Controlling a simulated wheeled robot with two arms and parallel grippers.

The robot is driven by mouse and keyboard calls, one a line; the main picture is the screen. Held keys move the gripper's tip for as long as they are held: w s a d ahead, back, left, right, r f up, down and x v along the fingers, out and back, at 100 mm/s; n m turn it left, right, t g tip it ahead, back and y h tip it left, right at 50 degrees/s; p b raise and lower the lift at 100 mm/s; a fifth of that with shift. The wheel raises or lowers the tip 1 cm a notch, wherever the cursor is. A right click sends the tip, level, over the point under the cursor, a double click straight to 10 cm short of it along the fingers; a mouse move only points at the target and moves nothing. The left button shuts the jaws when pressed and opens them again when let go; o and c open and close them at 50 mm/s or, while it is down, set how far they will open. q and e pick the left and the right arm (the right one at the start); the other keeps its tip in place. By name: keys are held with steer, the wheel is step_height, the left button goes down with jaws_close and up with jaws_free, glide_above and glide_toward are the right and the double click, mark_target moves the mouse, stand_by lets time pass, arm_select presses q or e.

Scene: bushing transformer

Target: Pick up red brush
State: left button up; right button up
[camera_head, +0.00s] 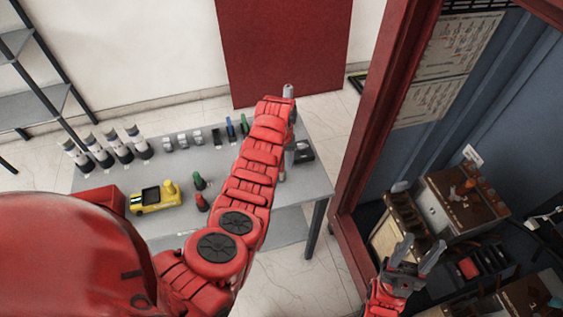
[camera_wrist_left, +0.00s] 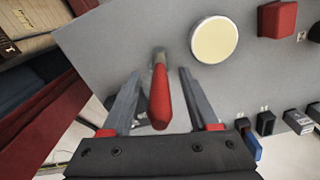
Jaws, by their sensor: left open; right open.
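In the left wrist view a red brush (camera_wrist_left: 160,98) lies over the grey table (camera_wrist_left: 110,45), its red end toward me and its thin tip pointing away. My left gripper (camera_wrist_left: 160,74) is open, with one finger on each side of the brush and visible gaps between. Whether it touches the brush cannot be told. In the head view my left arm reaches over the table's right part and hides the brush. My right gripper (camera_head: 420,247) is open and empty in front of the cabinet at the lower right.
On the table stand several white-grey cylinders (camera_head: 137,142), a yellow toy-like tool (camera_head: 155,197), small green (camera_head: 198,181) and red (camera_head: 203,203) pieces. A cream disc (camera_wrist_left: 214,40) is beside the brush. The red cabinet frame (camera_head: 375,120) rises right of the table.

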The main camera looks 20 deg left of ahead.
arm_select(q)
steer(key=shift+f, duration=0.15)
steer(key=shift+c, duration=0.2)
jaws_close()
stand_by(0.3)
